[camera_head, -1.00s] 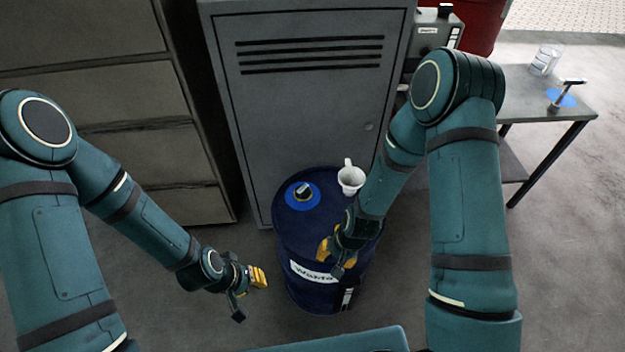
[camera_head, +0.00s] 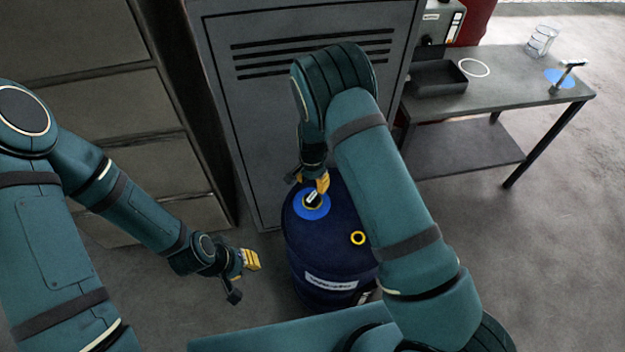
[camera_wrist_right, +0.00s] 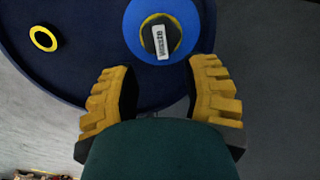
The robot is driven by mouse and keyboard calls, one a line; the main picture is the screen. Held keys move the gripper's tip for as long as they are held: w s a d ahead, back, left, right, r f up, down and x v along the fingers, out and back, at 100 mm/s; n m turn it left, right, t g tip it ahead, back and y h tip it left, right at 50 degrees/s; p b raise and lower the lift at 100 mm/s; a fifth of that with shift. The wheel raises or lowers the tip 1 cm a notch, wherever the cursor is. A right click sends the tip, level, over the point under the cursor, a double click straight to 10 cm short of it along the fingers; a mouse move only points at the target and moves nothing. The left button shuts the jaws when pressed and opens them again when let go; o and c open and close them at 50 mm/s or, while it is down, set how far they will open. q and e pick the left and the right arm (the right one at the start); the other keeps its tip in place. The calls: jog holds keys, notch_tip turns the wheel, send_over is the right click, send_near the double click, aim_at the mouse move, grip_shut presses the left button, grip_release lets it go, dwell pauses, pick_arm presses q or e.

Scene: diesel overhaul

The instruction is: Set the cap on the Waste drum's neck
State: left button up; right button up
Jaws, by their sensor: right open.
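The dark blue Waste drum (camera_head: 331,256) stands upright before the grey cabinet. The cap (camera_head: 312,199), dark with a pale label, lies on a blue disc on the drum top; it also shows in the right wrist view (camera_wrist_right: 161,38). A yellow ring around a dark opening, seemingly the neck (camera_head: 357,238), is nearer the drum's front right; the wrist view shows it bare (camera_wrist_right: 43,38). My right gripper (camera_head: 311,181) is open by the cap; in the wrist view its yellow fingers (camera_wrist_right: 160,85) are apart and short of it. My left gripper (camera_head: 244,277) is open and empty, left of the drum.
The grey cabinet (camera_head: 250,140) stands close behind the drum, with drawers (camera_head: 110,110) at left. A table (camera_head: 505,90) at right holds a dark tray (camera_head: 437,79), a clear container (camera_head: 542,41) and a tool on a blue disc (camera_head: 556,80). Floor right of the drum is free.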

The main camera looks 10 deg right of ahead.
aim_at(312, 196)
jog(key=shift+f+b, duration=2.1)
jog(key=shift+f, duration=1.15)
grip_shut()
jog(key=shift+c, duration=2)
grip_release()
jog(key=shift+r, duration=0.15)
